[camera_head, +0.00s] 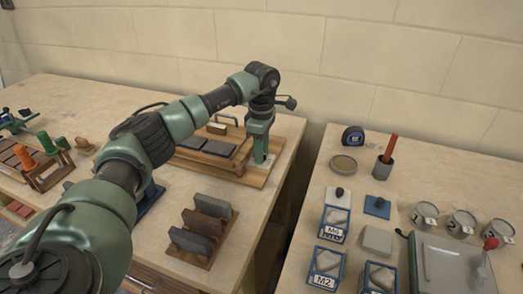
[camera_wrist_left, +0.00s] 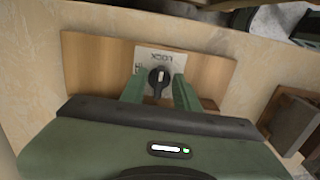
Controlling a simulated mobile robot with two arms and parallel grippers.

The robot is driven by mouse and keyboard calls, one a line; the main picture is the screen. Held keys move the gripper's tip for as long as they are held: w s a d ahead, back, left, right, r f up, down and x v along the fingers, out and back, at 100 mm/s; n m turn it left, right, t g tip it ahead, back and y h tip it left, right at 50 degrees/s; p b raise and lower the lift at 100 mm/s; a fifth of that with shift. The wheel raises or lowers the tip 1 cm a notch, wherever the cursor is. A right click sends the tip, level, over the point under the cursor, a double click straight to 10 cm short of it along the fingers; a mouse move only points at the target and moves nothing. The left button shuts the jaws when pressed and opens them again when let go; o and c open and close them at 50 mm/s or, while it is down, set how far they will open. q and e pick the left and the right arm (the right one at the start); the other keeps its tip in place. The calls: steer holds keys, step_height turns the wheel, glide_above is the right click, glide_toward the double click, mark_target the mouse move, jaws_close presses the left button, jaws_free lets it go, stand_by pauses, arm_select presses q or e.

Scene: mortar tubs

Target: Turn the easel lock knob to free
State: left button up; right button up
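The easel lock knob (camera_wrist_left: 157,84) is black and round with a pale pointer line running roughly up and down the left wrist picture. It sits on a pale plate (camera_wrist_left: 146,57) marked LOCK, and the line's upper end is toward that word. My left gripper (camera_wrist_left: 159,94) is open, with one green finger on each side of the knob and small gaps showing. In the head view, my left gripper (camera_head: 259,158) points down at the right end of the wooden easel board (camera_head: 226,171); the knob is hidden there. My right gripper is not in view.
A rack of stone blocks (camera_head: 207,228) stands in front of the easel. A gap separates this bench from the right table, which holds blue trays (camera_head: 333,225), a tape measure (camera_head: 353,137), metal cups (camera_head: 425,212) and a flat grey case (camera_head: 452,263).

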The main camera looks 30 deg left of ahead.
arm_select(q)
jaws_close()
steer(key=shift+n, duration=0.3)
steer(key=shift+w+r+n+p, duration=0.1)
steer(key=shift+n+p, duration=0.65)
steer(key=shift+n, duration=0.45)
steer(key=n+p, duration=0.1)
steer(key=n, duration=0.2)
steer(key=shift+a+n, duration=0.1)
steer(key=shift+n, duration=0.2)
steer(key=n+p, duration=0.2)
steer(key=n, duration=0.4)
steer(key=shift+w+a, duration=0.1)
steer(key=shift+w, duration=0.05)
steer(key=shift+a+n+p, duration=0.15)
steer(key=shift+n+p, duration=0.85)
steer(key=shift+n, duration=1.7)
